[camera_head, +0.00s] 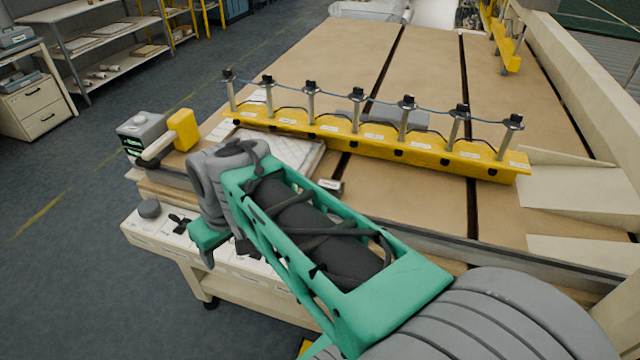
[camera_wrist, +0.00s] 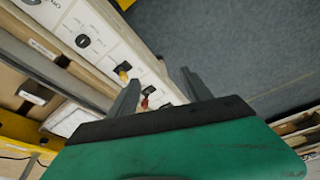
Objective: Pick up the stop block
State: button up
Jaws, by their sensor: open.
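A small grey block with a pale label (camera_head: 330,186), which looks like the stop block, lies on the brown table (camera_head: 400,215) just right of my green wrist in the head view. I cannot be sure it is the stop block. My gripper (camera_wrist: 160,88) shows two dark fingers spread apart in the wrist view, with nothing between them. It hangs over the table's front edge, by the white control panel (camera_wrist: 88,32). A white label (camera_wrist: 33,95) shows left of the fingers in the wrist view.
A yellow bar (camera_head: 380,144) with several upright posts crosses the table behind my arm. A yellow-headed mallet (camera_head: 184,130) and a grey box (camera_head: 140,128) stand at the left corner. A quilted white pad (camera_head: 290,152) lies partly behind my wrist. Floor is clear at left.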

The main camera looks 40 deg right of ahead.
jog(key=shift+o, duration=1.2)
jog(key=w+d+n, duration=0.1)
jog(key=w+d, duration=0.6)
jog(key=d, duration=0.3)
jog(key=shift+w+d+r+y, duration=0.2)
jog(key=shift+d+r+y, duration=0.1)
jog(key=shift+r, duration=0.05)
jog(key=n+y+b, duration=0.1)
jog(key=n, duration=0.2)
send_over(331, 184)
jog(key=s, duration=0.3)
jog(key=shift+t, duration=0.3)
jog(key=f, duration=0.6)
jog(key=shift+w+d, duration=0.25)
jog(key=shift+d, duration=0.05)
jog(key=shift+s+d+f, duration=0.2)
jog(key=shift+d+f, duration=0.15)
jog(key=shift+n, duration=0.3)
jog(key=x, duration=0.3)
jog(key=w+x, duration=0.1)
jog(key=x, duration=0.2)
jog(key=shift+a, duration=0.2)
jog(key=shift+w+f, duration=0.2)
jog(key=shift+f, duration=0.25)
jog(key=shift+c, duration=0.3)
